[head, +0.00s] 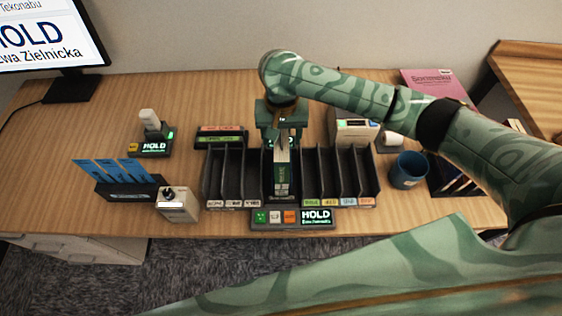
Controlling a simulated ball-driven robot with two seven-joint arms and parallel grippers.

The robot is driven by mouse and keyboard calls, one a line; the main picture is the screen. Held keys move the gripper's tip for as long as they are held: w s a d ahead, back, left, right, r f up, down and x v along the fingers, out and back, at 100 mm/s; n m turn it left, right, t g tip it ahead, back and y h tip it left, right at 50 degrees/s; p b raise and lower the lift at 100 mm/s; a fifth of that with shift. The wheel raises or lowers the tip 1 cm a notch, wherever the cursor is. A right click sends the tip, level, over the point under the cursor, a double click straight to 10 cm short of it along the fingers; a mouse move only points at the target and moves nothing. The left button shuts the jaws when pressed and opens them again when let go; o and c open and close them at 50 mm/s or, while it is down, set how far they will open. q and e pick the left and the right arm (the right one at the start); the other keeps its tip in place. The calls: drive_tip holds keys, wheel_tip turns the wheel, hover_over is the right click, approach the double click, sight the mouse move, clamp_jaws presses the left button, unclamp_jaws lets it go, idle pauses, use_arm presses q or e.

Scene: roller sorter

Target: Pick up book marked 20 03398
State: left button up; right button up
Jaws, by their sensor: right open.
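A slim book (281,180) with a dark green and pale cover stands upright in a middle slot of the dark sorter rack (213,180). Its marking is too small to read, so I cannot tell whether it is 20 03398. My right gripper (281,140) reaches down from above at the top of this book. Its jaws are open, and the gripper hides part of the slot's back. I cannot tell whether a finger touches the book. My left gripper is not in view.
A monitor (40,35) showing HOLD stands at the back left. A scanner in its stand (152,130), blue slips in a holder (125,180) and a small device (177,205) are left of the rack. A blue mug (409,170) and a pink book (435,85) are to the right.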

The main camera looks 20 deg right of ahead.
drive_tip(key=shift+r, duration=0.1)
drive_tip(key=shift+c, duration=0.3)
clamp_jaws()
drive_tip(key=shift+r, duration=0.1)
